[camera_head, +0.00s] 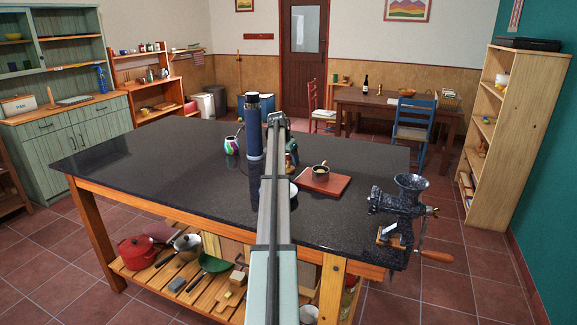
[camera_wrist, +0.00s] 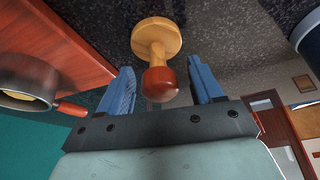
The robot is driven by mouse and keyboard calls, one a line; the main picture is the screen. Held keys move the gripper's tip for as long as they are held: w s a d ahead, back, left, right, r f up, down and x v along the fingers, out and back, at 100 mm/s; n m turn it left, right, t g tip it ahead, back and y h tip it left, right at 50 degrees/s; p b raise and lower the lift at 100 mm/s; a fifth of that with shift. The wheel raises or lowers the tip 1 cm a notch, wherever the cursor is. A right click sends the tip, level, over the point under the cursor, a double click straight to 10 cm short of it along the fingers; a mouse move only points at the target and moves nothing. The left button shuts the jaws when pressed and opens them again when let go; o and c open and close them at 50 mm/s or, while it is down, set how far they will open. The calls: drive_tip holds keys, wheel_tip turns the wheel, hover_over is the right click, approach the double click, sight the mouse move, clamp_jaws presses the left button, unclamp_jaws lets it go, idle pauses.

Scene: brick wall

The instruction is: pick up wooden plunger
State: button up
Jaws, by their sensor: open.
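The wooden plunger (camera_wrist: 157,51) shows in the wrist view, with a pale round disc on the dark counter and a reddish-brown knob pointing towards my gripper. My gripper (camera_wrist: 160,68) is open, with one blue finger on each side of the plunger. The knob sits between the fingers near the palm, with visible gaps on both sides. I cannot tell whether the knob touches the palm. In the head view my arm runs away from the camera over the counter, and I cannot clearly make out the plunger there.
On the dark counter (camera_head: 150,160) stand a tall blue flask (camera_head: 253,128), a colourful cup (camera_head: 231,146) and a meat grinder (camera_head: 398,208). A reddish board (camera_head: 336,184) holds a dark cup (camera_head: 320,173), close beside my gripper. A white bowl is partly behind my arm. The counter's left is clear.

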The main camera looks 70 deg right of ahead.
drive_tip(key=shift+c, duration=0.4)
drive_tip(key=c, duration=1)
